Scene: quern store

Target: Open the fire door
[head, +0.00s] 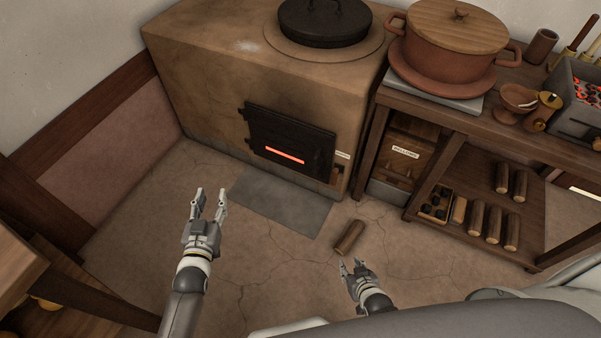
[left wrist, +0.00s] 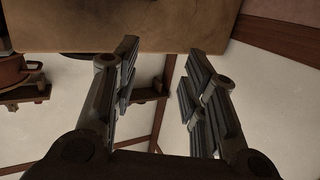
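The fire door (head: 290,141) is a dark metal panel on the front of the clay stove (head: 200,85). It looks shut, with a glowing orange slot across it. My left gripper (head: 210,200) is open and empty, in front of the stove and to the left of the door, apart from it. In the left wrist view its two fingers (left wrist: 158,85) stand apart with nothing between them. My right gripper (head: 352,265) is lower in the head view, near a log on the floor. Its fingertips look apart, and I see nothing held. A handle on the door is too dark to make out clearly.
A grey floor plate (head: 283,203) lies before the stove. A loose log (head: 348,237) lies on the floor. A wooden bench (head: 480,125) at right bears a lidded pot (head: 450,50) and has logs on its lower shelf. Wooden furniture (head: 70,290) stands at left.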

